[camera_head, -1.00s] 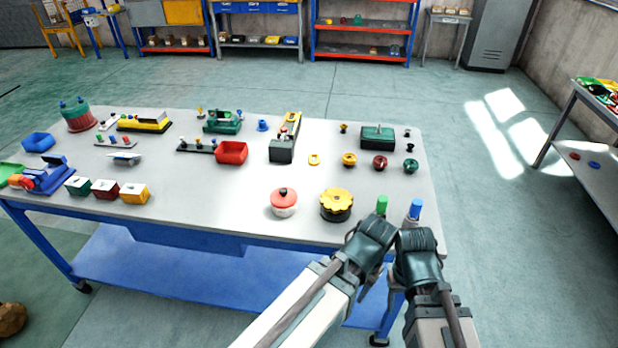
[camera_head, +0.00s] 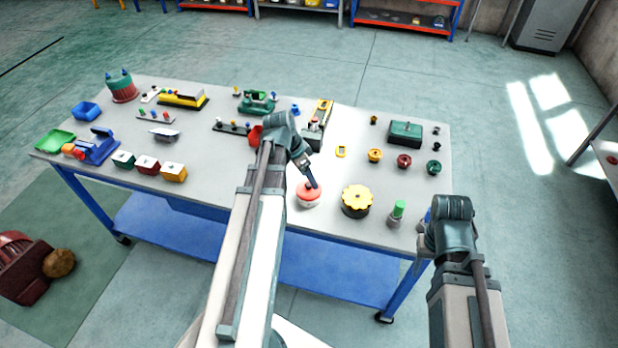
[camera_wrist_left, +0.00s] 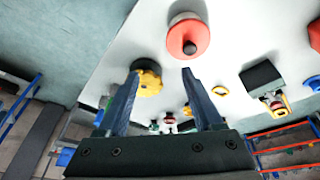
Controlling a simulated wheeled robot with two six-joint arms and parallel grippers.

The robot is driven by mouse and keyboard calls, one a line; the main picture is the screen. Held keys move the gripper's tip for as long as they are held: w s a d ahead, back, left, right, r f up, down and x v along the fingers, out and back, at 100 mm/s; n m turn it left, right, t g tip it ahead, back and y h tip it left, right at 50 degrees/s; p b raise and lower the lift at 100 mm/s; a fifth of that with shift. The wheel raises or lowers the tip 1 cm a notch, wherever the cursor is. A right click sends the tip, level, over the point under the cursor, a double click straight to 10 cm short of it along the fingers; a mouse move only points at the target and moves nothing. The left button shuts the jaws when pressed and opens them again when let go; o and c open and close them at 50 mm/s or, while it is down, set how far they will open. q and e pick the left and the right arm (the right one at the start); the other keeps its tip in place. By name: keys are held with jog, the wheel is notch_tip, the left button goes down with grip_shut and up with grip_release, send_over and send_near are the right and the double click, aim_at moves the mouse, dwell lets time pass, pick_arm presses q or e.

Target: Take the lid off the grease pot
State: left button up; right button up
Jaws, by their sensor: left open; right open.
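The grease pot (camera_head: 308,201) is a small white pot near the table's front edge. Its red lid (camera_head: 303,190), with a dark knob, sits on it. In the left wrist view, the lid (camera_wrist_left: 184,42) shows at the top, beyond the fingertips and not between them. My left gripper (camera_head: 313,184) is at the pot in the head view, pointing down at the lid; contact cannot be told. In the wrist view its fingers (camera_wrist_left: 160,76) are apart and empty. My right gripper (camera_head: 438,236) is open at the table's front right corner, its fingers mostly hidden by the wrist.
A yellow scalloped-top round part (camera_head: 357,199) stands just right of the pot. A green-topped peg (camera_head: 397,212) stands near the right gripper. A dark green box (camera_head: 405,133) and several small knobs are behind.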

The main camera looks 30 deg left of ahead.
pick_arm(q)
jog(key=t+p, duration=0.1)
send_near(309, 184)
notch_tip(309, 184, down, 3)
jog(key=b, duration=0.7)
jog(key=shift+w, duration=0.15)
jog(key=shift+w+d+f+b, duration=0.2)
jog(key=shift+w+f+b, duration=0.05)
jog(key=shift+b, duration=0.2)
pick_arm(e)
notch_tip(309, 184, down, 6)
jog(key=shift+r, duration=0.1)
pick_arm(q)
jog(key=b+x, duration=0.4)
jog(key=x, duration=0.1)
jog(key=shift+w+d+b, duration=0.1)
jog(key=shift+w+b, duration=0.15)
jog(key=shift+b, duration=0.05)
pick_arm(e)
notch_tip(309, 184, down, 5)
jog(key=shift+r, duration=0.2)
pick_arm(q)
grip_shut()
